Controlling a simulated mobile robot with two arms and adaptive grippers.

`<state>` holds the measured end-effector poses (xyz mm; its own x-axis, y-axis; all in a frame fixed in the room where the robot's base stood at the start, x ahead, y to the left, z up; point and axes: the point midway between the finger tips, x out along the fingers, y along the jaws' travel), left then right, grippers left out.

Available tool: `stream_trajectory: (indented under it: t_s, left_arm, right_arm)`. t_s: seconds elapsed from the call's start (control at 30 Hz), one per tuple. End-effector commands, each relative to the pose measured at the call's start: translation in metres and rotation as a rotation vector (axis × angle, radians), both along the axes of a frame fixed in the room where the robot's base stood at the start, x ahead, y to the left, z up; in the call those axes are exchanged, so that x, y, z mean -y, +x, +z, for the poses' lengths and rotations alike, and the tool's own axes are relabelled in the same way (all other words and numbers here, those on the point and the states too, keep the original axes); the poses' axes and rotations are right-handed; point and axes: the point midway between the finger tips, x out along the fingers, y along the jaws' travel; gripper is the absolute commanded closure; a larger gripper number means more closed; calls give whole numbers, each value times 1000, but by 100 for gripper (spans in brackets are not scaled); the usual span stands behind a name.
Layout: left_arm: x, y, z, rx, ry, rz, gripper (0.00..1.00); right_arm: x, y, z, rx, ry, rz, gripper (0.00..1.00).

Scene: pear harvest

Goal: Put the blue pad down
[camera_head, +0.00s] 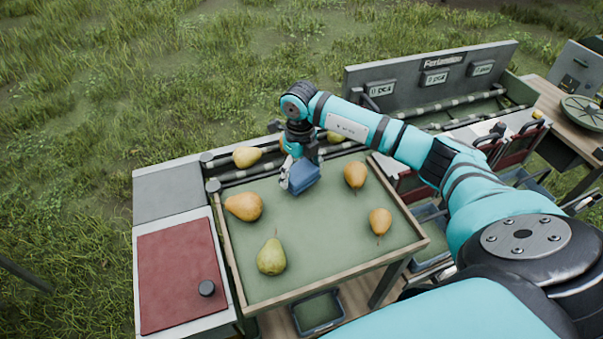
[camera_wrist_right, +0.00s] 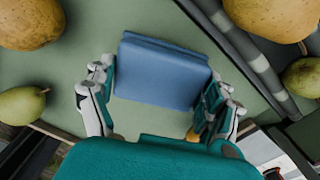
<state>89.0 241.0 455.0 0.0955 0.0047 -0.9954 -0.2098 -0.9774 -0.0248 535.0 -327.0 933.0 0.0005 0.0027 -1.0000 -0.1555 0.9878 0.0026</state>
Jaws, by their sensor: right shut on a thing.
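The blue pad (camera_head: 305,174) is a small folded-looking block at the back middle of the green-lined tray (camera_head: 320,245). My right gripper (camera_head: 297,175) is shut on the pad from above. In the right wrist view the pad (camera_wrist_right: 162,70) lies between the two fingers of the right gripper (camera_wrist_right: 158,98), one finger at each side. The pad is at or just above the tray's surface; I cannot tell whether it touches. The pad's underside is hidden. My left gripper is not in view.
Around the pad on the tray lie a yellow pear (camera_head: 244,206), a green pear (camera_head: 271,257) and two more yellow pears (camera_head: 355,174) (camera_head: 380,220). Behind, a pear (camera_head: 246,156) rests on the rollers. A red mat (camera_head: 180,275) lies left. The tray's middle is clear.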

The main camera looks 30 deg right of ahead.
Motion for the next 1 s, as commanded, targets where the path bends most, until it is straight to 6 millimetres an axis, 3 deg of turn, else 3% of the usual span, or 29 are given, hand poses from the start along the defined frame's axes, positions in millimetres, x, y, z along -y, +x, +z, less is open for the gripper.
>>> stream_trajectory:
  t_s: [0.2,0.53,0.57,0.63,1.0]
  left_arm:
    - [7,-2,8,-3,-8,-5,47]
    - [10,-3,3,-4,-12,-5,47]
    - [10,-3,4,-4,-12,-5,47]
    - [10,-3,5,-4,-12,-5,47]
    - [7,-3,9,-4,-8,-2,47]
  right_arm:
    - [0,-1,-27,-2,0,0,45]
    - [0,0,-32,-1,-1,1,45]
    - [0,0,-30,-1,-1,1,11]
    - [0,0,-30,-1,-1,1,2]
    - [0,0,-24,0,-1,1,0]
